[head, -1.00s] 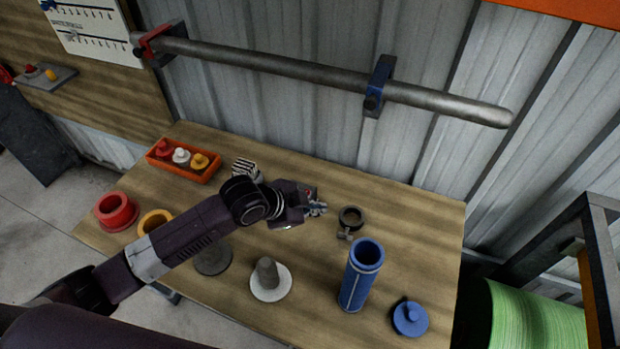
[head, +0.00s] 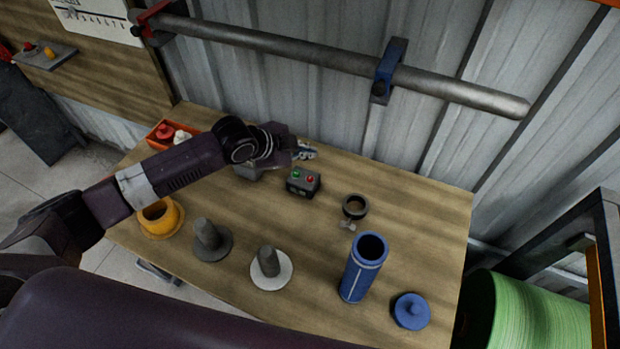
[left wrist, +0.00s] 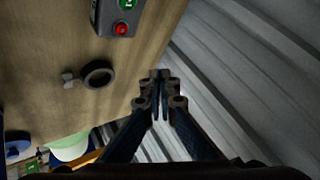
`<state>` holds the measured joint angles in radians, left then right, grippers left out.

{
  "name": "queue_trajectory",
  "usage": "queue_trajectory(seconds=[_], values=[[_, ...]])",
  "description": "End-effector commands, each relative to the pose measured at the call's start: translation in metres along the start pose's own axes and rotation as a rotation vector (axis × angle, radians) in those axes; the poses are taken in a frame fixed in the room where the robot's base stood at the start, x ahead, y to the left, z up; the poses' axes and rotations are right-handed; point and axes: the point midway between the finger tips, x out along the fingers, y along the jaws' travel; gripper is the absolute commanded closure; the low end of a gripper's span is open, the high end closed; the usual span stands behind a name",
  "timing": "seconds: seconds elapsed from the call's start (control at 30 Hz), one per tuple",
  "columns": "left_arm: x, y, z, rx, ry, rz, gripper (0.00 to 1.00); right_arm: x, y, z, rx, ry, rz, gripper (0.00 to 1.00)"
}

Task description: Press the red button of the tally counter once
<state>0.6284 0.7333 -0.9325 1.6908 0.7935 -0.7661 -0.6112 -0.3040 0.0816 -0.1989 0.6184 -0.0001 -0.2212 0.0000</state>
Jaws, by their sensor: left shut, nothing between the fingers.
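The tally counter (head: 303,183) is a small dark box on the wooden table, with a green button and a red button (head: 310,179) on top. In the left wrist view the counter (left wrist: 104,20) is at the top left, cut by the edge, with its red button (left wrist: 122,29) clear. My left gripper (head: 308,152) is shut and empty, above the table's back part, behind the counter and apart from it. Its fingertips (left wrist: 160,75) show together in the left wrist view, to the right of and below the red button. My right gripper is not in view.
A dark ring clamp (head: 354,207) lies right of the counter. A blue tube (head: 362,268), a blue lid (head: 411,311), and grey and yellow flanged pieces stand along the front. An orange tray (head: 153,143) is partly hidden by my arm. A steel pipe (head: 290,50) runs along the wall.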

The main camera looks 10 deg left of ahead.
Motion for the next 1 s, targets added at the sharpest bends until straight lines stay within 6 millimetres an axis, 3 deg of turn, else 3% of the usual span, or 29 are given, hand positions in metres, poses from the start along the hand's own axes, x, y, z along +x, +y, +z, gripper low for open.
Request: queue_trajectory(seconds=[0.5,0.7,1.0], values=[[0.044,0.032,0.032,0.000,0.000,0.000,1.00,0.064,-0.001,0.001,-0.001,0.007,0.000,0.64],[0.055,0.041,0.041,-0.001,-0.001,0.000,1.00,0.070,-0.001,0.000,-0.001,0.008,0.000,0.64],[0.057,0.041,0.041,-0.001,0.000,0.000,1.00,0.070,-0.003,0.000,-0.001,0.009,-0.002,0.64]])
